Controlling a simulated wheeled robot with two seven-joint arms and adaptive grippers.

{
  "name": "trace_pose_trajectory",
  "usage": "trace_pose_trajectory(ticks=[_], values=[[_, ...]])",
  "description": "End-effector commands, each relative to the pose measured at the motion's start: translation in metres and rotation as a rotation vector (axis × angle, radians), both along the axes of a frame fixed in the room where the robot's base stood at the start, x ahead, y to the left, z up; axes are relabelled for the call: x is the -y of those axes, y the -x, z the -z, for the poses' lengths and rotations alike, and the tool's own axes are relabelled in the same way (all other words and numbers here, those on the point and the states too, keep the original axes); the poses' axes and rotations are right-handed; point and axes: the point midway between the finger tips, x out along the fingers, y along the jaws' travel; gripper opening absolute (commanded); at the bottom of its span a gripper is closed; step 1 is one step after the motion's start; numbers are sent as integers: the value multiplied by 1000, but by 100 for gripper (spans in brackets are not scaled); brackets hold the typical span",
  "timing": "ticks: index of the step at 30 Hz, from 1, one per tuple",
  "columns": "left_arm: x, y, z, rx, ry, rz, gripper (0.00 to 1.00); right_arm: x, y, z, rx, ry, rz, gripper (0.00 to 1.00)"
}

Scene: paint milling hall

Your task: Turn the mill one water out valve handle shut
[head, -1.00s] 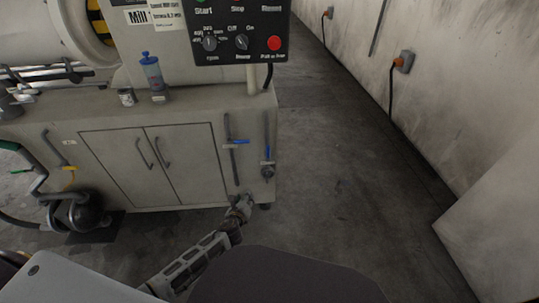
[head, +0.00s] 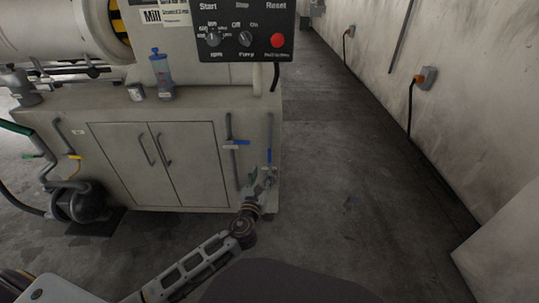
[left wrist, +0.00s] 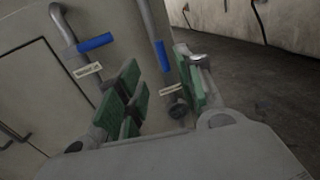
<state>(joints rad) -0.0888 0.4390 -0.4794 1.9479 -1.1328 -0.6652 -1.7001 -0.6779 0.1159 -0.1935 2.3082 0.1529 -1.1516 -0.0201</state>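Two blue valve handles are on pipes at the right end of the mill cabinet's front. The left handle (head: 239,142) lies across its pipe; it also shows in the left wrist view (left wrist: 95,42). The right handle (head: 269,156) hangs along its pipe, upright, and shows in the left wrist view (left wrist: 162,56). Each has a small tag, too blurred to tell which is water out. My left gripper (head: 262,178) is just below the right handle. Its green-padded fingers (left wrist: 160,90) are apart and empty, with the right handle beyond the gap. My right gripper is not in view.
The grey cabinet (head: 185,190) has two doors. A yellow-handled valve (head: 73,156) and a pump (head: 88,202) are at left. The floor (head: 335,170) to the right is clear.

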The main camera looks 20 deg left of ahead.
Motion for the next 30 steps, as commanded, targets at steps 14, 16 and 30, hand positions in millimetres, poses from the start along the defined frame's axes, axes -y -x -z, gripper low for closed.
trace_pose_trajectory(ticks=[14,16,30], values=[[-1,-10,1,-2,3,-1,36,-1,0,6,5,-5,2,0],[-1,-15,1,-1,4,-1,36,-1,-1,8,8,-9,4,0],[-5,-56,1,0,3,-1,36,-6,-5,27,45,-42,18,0]])
